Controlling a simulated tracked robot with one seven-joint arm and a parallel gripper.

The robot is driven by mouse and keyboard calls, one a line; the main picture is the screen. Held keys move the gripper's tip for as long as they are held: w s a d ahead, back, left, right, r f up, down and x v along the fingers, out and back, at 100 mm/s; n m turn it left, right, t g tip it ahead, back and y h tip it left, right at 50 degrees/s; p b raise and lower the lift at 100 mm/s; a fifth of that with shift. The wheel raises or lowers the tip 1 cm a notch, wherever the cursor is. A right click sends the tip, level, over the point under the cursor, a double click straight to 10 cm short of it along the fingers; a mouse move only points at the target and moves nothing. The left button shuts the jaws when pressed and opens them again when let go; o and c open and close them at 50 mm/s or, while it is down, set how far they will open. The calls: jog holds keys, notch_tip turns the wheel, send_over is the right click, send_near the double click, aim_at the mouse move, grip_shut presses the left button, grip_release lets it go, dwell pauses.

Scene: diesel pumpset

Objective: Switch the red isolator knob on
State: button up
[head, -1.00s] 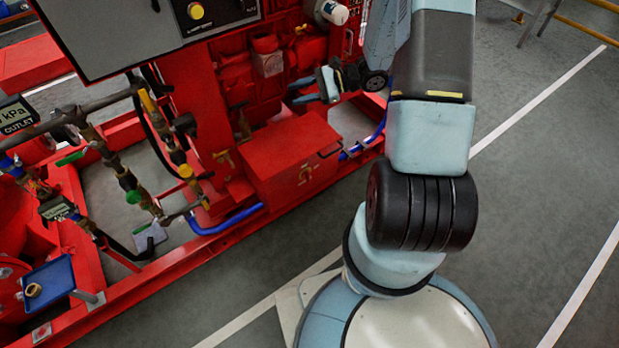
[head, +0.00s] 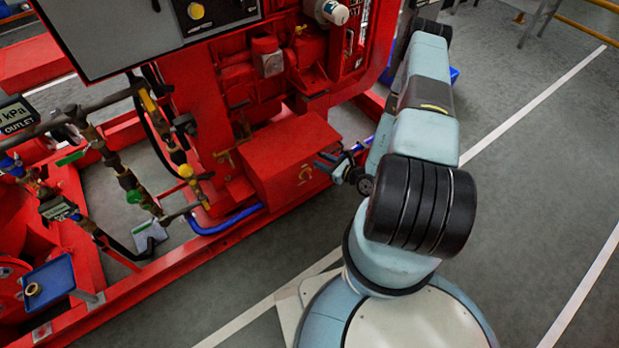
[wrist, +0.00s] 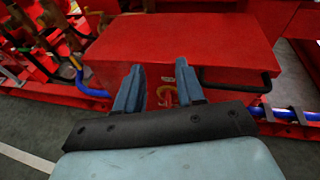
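A red box (head: 285,150) stands on the pumpset's red base frame in the head view. A small yellowish fitting (head: 304,175) is on its front face. In the wrist view the red box (wrist: 185,50) fills the middle, and the yellowish fitting with some red in it (wrist: 168,95) shows between my fingers, partly hidden by them. I cannot make out clearly whether it is the red isolator knob. My gripper (head: 322,161) is in front of the box, just right of the fitting. Its fingers (wrist: 158,72) are apart with nothing held between them.
A black handle (wrist: 238,80) sticks out at the right of the box front. A blue hose (head: 225,222) runs along the base frame. Pipes and valves (head: 125,180) stand at left, near a blue tray (head: 50,283). Grey floor (head: 520,200) is open at right.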

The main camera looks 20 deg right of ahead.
aim_at(310, 177)
jog(key=s+f+m+h, duration=0.35)
jog(key=s+f, duration=0.25)
jog(key=f, duration=0.4)
jog(key=x, duration=1.3)
jog(key=shift+d+f, duration=0.1)
jog(key=shift+f, duration=0.1)
jog(key=shift+c, duration=0.4)
